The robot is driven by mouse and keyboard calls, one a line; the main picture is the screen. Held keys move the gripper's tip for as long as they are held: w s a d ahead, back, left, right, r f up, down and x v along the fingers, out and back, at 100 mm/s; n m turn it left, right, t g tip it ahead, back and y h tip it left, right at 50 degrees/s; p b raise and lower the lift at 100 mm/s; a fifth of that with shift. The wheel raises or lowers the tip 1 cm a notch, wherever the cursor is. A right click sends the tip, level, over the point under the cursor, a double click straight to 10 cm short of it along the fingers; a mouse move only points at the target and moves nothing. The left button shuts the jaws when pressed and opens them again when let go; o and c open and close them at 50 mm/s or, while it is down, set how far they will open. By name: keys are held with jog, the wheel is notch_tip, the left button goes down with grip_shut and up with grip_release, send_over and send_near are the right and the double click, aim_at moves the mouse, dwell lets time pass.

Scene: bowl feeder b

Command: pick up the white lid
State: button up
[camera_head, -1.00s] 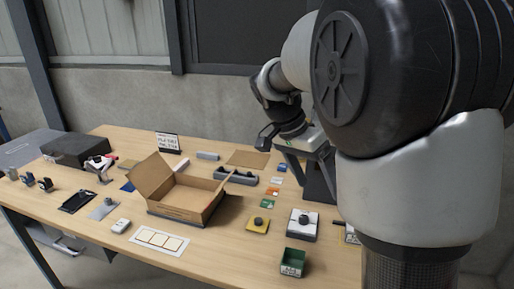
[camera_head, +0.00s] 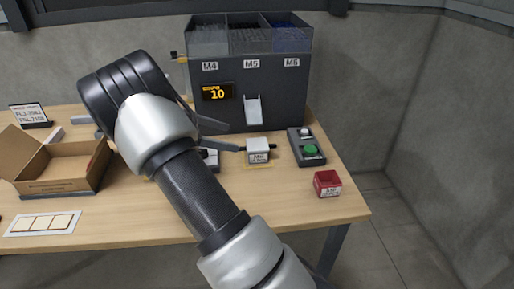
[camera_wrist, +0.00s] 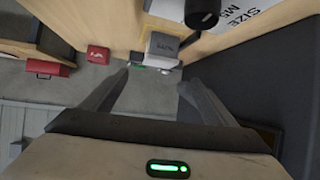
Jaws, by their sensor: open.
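A small light box with a pale, whitish top, which looks like the white lid (camera_head: 258,145), sits on a yellow-edged spot of the table in front of the feeder. A label is on its front. In the wrist view a pale grey labelled block, probably the same thing (camera_wrist: 164,45), shows beyond the fingertips. My gripper (camera_head: 232,137) reaches in from the left, its fingers apart and pointing towards the box. In the wrist view my gripper (camera_wrist: 154,79) has nothing between its fingers. I cannot tell whether a fingertip touches the box.
The dark feeder (camera_head: 245,95) with its chute stands behind. A control box with a green button (camera_head: 311,149) and a red bin (camera_head: 327,183) are to the right, near the table's edge. An open carton (camera_head: 62,172) is at left.

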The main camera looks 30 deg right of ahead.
aim_at(255, 144)
jog(key=b+x, duration=0.1)
jog(key=x, duration=0.8)
jog(key=shift+f, duration=0.15)
jog(key=shift+c, duration=0.3)
jog(key=c, duration=1.1)
